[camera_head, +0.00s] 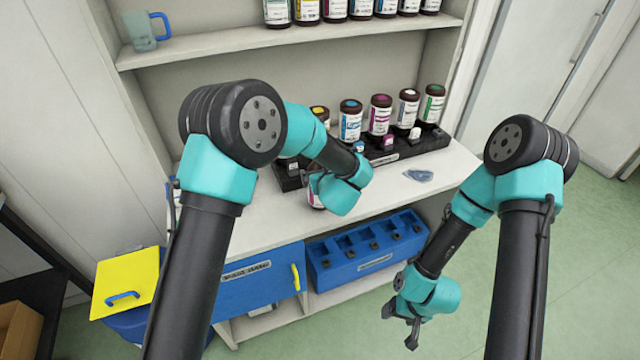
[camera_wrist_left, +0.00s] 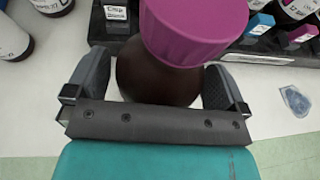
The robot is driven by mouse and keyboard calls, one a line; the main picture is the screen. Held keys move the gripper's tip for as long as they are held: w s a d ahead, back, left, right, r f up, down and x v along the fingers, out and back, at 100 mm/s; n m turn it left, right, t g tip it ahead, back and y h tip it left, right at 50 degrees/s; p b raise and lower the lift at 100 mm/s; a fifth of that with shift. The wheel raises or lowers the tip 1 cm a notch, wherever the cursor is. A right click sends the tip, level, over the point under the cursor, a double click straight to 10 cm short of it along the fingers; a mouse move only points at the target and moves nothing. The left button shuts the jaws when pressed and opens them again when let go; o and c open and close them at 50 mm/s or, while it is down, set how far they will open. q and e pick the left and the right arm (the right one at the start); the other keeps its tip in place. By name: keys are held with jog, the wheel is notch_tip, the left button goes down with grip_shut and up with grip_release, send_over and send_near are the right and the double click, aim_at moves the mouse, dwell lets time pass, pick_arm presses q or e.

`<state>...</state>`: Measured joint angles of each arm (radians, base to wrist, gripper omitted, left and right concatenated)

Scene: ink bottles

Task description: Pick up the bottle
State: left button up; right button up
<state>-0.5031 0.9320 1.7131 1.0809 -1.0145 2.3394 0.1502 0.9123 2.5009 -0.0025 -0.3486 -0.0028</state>
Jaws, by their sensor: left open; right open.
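A dark brown bottle with a magenta cap (camera_wrist_left: 196,28) stands close in front of my left gripper (camera_wrist_left: 158,80) in the left wrist view. The two fingers are open, one on each side of the bottle, with small gaps showing. In the head view the bottle (camera_head: 316,192) is mostly hidden behind my left wrist; only a sliver of it shows. My right gripper (camera_head: 401,325) is open and empty, hanging low in front of the shelf unit, away from the bottles.
Several ink bottles stand in a black rack (camera_head: 415,148) at the back of the counter (camera_head: 440,178). A blue-grey item (camera_head: 419,176) lies right of the left gripper. An upper shelf (camera_head: 200,47) holds more bottles and a mug (camera_head: 145,32). A blue rack (camera_head: 368,251) sits below.

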pick_arm(q)
jog(key=c, duration=1.4)
jog(key=shift+r, duration=0.1)
jog(key=shift+r, duration=0.55)
jog(key=shift+s+r, duration=0.25)
jog(key=shift+r, duration=0.95)
jog(key=s+r, duration=0.1)
jog(key=s, duration=1.4)
jog(key=shift+s+r, duration=0.15)
jog(key=shift+s, duration=0.1)
